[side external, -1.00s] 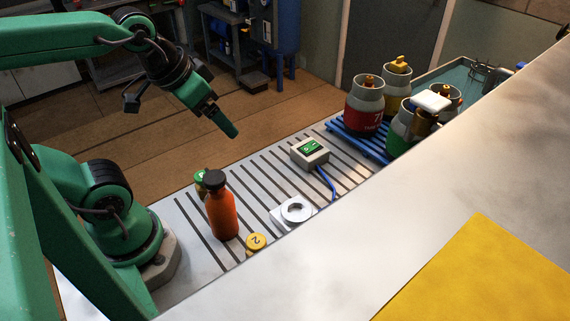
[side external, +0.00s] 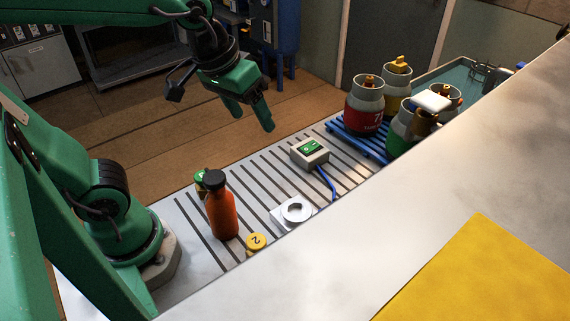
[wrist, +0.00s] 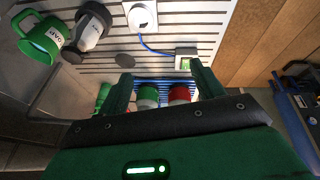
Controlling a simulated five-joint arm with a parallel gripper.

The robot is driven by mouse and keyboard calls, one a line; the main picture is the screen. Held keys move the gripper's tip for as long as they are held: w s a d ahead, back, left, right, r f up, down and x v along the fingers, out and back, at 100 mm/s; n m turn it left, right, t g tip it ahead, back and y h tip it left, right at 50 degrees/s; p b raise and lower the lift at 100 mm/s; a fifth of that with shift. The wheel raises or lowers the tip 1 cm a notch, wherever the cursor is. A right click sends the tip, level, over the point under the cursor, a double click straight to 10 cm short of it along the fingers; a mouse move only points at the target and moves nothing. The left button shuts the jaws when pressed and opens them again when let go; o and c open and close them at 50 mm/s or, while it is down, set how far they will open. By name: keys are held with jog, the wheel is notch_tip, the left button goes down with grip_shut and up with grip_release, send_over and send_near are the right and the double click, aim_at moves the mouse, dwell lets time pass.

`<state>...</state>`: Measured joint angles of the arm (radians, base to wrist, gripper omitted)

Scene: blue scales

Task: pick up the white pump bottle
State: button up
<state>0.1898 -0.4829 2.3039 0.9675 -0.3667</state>
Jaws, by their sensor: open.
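No white pump bottle shows clearly in the side view. In the wrist view, a pale labelled container (wrist: 92,28) with dark grey parts lies at the upper left; I cannot tell whether it is the pump bottle. A green labelled container (wrist: 42,40) is beside it. In the side view, a white flat-topped piece (side external: 431,101) on a brownish stem stands among the gas cylinders; what it belongs to is unclear. My gripper (side external: 252,118) is open and empty, pointing down above the far side of the slatted bench. It also shows in the wrist view (wrist: 160,78).
An orange bottle (side external: 222,212) with a dark cap, a yellow disc (side external: 256,241), a white ring plate (side external: 295,211) and a display box (side external: 310,152) are on the bench. Gas cylinders (side external: 365,104) stand on a blue rack (side external: 350,137). A large pale surface (side external: 380,230) blocks the foreground.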

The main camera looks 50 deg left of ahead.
jog(key=w+d+f+n+g, duration=0.1)
jog(key=w+d+f, duration=0.1)
jog(key=d, duration=0.5)
jog(key=w+d+f+n+g, duration=0.1)
jog(key=d+f+n, duration=0.1)
jog(key=d, duration=0.5)
jog(key=w+d+f+n+g, duration=0.2)
jog(key=d, duration=0.4)
jog(key=shift+w+d+y, duration=0.3)
jog(key=shift+d+y, duration=0.1)
jog(key=shift+w+d+f, duration=0.1)
jog(key=shift+w+f, duration=0.05)
jog(key=shift+f, duration=3.7)
grip_shut()
